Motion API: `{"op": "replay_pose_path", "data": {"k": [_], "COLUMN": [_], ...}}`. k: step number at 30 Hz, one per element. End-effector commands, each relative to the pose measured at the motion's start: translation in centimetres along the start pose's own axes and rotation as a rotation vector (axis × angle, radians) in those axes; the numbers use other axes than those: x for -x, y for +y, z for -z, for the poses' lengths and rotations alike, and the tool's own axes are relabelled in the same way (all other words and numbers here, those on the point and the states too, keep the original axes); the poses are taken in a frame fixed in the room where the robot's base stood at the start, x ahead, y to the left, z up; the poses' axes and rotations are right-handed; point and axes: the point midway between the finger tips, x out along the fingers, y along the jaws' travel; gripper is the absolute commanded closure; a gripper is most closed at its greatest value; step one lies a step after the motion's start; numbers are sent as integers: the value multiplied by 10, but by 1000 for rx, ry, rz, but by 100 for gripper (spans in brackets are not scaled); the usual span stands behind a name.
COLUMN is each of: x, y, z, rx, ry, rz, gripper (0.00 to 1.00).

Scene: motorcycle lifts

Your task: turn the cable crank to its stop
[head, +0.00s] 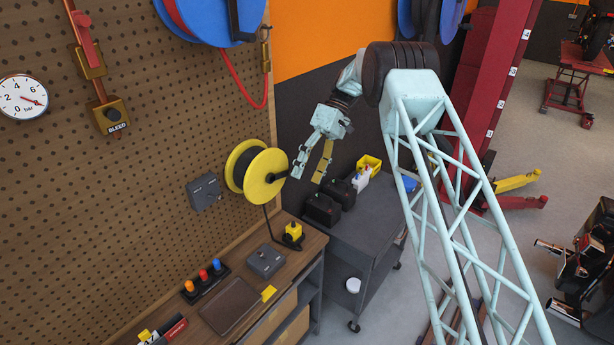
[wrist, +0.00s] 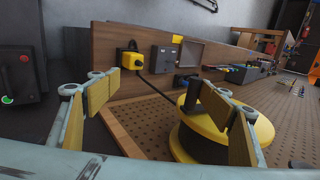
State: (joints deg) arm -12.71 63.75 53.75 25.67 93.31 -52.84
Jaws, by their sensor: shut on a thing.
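The yellow cable reel (head: 265,174) is mounted on the pegboard wall, with its black crank handle (head: 280,175) sticking out toward my gripper (head: 311,169). In the wrist view, my gripper (wrist: 165,102) has one finger at the left and one at the right. There the yellow reel (wrist: 184,144) is low at the right, and the black handle (wrist: 193,92) shows beside the right finger. The exact contact is partly hidden by that finger.
A wooden workbench (head: 229,305) with small boxes and coloured knobs stands below the reel. A dark cart (head: 350,223) with black cases stands under my gripper. A blue hose reel (head: 212,15) hangs above. A grey box (head: 204,191) is on the wall left of the reel.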

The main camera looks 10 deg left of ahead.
Motion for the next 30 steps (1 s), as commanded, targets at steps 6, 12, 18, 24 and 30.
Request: {"op": "replay_pose_path", "data": {"k": [6,12,18,24,30], "x": [2,6,18,37,58], "y": [7,7,6,2,0], "z": [-3,-3,-2,0,0], "rx": [-4,-4,-4,-1,0], "ry": [3,3,3,2,1], "rz": [-9,-9,-8,-5,-4], "gripper": [36,37,68,75,75]}}
